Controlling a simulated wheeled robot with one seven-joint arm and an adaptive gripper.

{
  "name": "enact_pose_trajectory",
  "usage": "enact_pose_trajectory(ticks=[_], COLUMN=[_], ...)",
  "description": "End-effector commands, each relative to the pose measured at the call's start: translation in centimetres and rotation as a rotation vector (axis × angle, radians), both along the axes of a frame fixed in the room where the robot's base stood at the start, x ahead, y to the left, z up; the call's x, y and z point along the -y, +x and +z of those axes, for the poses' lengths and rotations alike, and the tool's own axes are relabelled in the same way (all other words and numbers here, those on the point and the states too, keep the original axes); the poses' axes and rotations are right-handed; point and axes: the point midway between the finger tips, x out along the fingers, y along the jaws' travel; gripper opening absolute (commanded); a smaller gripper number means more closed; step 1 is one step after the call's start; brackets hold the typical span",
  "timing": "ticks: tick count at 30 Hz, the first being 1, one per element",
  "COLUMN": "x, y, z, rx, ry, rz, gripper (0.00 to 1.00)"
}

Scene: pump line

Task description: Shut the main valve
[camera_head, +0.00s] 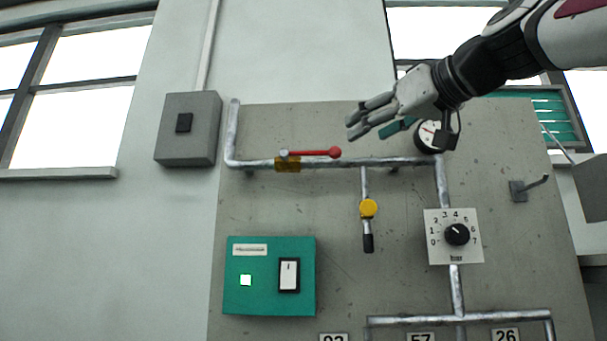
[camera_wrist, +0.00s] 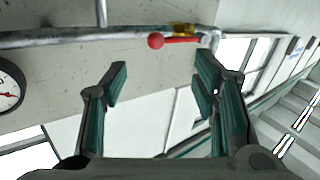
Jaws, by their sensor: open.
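The main valve shows as a brass body (camera_head: 288,164) on the upper horizontal pipe, with a red lever (camera_head: 316,153) ending in a round red knob. The lever lies along the pipe, pointing right. My gripper (camera_head: 352,127) is open and empty, above and to the right of the knob, apart from it. In the wrist view the red lever (camera_wrist: 180,41) and the brass body (camera_wrist: 183,29) appear beyond the gap between my open fingers (camera_wrist: 160,75). Nothing is between the fingers.
A gauge (camera_head: 431,136) sits behind my gripper. Below the pipe are a yellow valve (camera_head: 368,208) with a dark handle, a numbered dial (camera_head: 457,234) and a green switch box (camera_head: 270,300) with a lit lamp. A grey box (camera_head: 188,140) and a hook (camera_head: 530,188) flank them.

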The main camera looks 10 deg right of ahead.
Motion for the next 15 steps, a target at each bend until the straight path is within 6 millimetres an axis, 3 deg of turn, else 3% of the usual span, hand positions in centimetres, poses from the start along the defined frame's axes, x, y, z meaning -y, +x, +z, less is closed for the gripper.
enact_pose_trajectory(ticks=[9,15], x=[-1.8,-2.6], y=[6.1,9.0], z=[0.0,0.1], rx=[-0.004,-0.003], ry=[-0.001,-0.001], rz=[0.001,0.0], gripper=[0.54,0.54])
